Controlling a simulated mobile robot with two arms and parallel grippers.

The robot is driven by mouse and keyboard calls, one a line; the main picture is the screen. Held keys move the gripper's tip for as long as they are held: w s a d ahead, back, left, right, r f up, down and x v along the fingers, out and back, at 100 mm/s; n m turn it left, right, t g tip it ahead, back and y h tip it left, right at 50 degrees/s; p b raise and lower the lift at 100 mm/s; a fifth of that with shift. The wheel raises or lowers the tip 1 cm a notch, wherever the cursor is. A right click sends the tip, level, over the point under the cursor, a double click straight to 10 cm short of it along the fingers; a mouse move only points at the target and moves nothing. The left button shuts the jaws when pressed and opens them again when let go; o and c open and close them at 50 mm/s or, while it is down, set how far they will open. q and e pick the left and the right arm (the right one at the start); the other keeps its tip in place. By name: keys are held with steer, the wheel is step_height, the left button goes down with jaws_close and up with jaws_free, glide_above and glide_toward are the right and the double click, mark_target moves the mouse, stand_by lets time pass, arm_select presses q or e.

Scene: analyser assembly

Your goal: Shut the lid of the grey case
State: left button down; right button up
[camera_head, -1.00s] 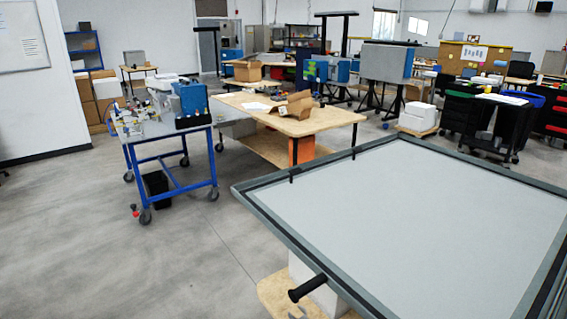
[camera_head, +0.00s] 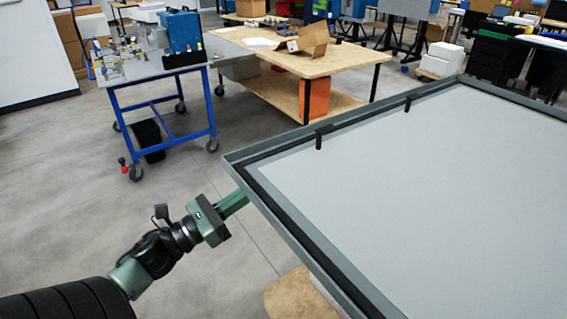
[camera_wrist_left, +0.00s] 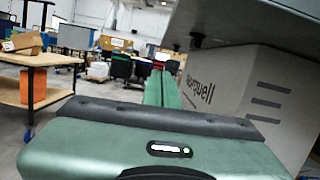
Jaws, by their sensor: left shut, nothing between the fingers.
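The lid (camera_head: 450,190) of the grey case is a large light grey panel with a dark rim, filling the right of the head view. In the left wrist view its dark underside (camera_wrist_left: 255,20) overhangs the pale case body (camera_wrist_left: 265,90), which bears dark lettering and bars. How far the lid is open is hard to tell. My left gripper (camera_head: 243,196) is shut and empty at the lid's left edge; its green fingertips reach that edge in the picture, contact unclear. In the left wrist view the fingers (camera_wrist_left: 160,88) point forward beside the case. My right gripper is not in view.
A blue cart (camera_head: 165,80) with equipment stands at the upper left. A wooden workbench (camera_head: 290,62) with an open cardboard box is behind the lid. A wooden board (camera_head: 292,296) shows below the lid. The floor at left is clear.

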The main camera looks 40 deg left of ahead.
mark_target(286, 152)
arm_select(q)
steer(key=shift+m, duration=0.5)
steer(key=w+d+r+p, duration=0.1)
steer(key=w+r, duration=0.1)
steer(key=w, duration=0.1)
steer(key=w+d+r+p, duration=0.1)
steer(key=w+r+p, duration=0.1)
steer(key=w+r, duration=0.1)
steer(key=w+d+r+p, duration=0.1)
steer(key=w+r+p, duration=0.1)
steer(key=w, duration=0.1)
steer(key=shift+d+r, duration=0.15)
steer(key=shift+d, duration=0.2)
